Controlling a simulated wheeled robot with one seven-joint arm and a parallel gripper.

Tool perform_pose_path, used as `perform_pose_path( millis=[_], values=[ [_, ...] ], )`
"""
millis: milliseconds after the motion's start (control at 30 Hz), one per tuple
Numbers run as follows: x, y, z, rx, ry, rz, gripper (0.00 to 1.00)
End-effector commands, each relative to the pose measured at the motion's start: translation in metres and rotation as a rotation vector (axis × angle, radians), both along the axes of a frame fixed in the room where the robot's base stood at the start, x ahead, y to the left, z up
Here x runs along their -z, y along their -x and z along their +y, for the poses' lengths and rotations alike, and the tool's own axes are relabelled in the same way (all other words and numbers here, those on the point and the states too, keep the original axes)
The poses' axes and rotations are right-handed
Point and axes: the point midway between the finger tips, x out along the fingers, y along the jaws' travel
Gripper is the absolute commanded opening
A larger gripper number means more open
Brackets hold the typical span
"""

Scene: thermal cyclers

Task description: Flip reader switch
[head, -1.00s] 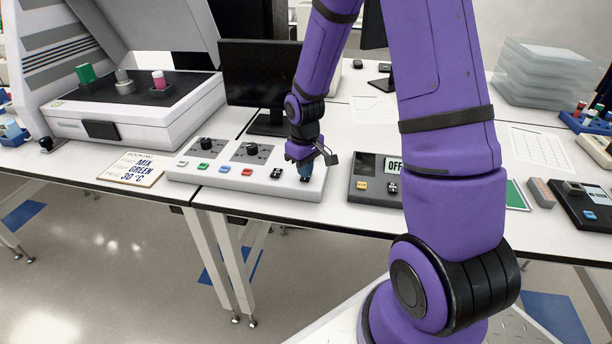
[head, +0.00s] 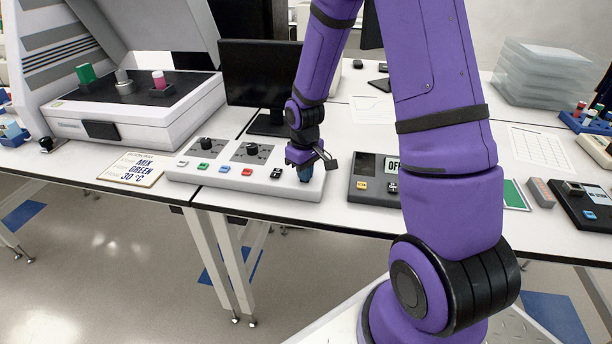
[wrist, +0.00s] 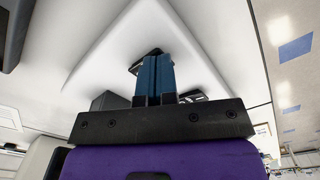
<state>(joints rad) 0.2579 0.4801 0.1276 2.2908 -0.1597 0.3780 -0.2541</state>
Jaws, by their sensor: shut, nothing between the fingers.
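The white control panel (head: 215,177) lies on the bench with two black dials and a row of coloured buttons. A black rocker switch (head: 276,173) sits near its right end, and another small black part (wrist: 147,57) shows at my fingertips in the wrist view. My gripper (head: 305,178) points down at the panel's right end, its blue fingers shut with nothing between them. The fingers (wrist: 155,72) also show over the white panel (wrist: 110,45) in the wrist view. They hide most of the part under them, so I cannot tell its position.
A dark box with an OFF display (head: 392,165) stands just right of my gripper. A monitor (head: 262,75) stands behind the panel. A card reading MIX GREEN 30 °C (head: 135,169) lies to its left. A large white machine (head: 130,110) stands at far left.

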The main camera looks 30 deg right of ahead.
Motion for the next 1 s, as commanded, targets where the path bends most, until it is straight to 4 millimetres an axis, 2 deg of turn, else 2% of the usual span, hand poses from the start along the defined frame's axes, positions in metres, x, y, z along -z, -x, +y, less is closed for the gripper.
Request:
perform_pose_path(
  millis=[300,1000],
  values=[
    [0.0,0.0,0.0,0.0,0.0,0.0,0.0],
    [-0.048,0.0,0.0,0.0,0.001,-0.001,0.0]
  ],
)
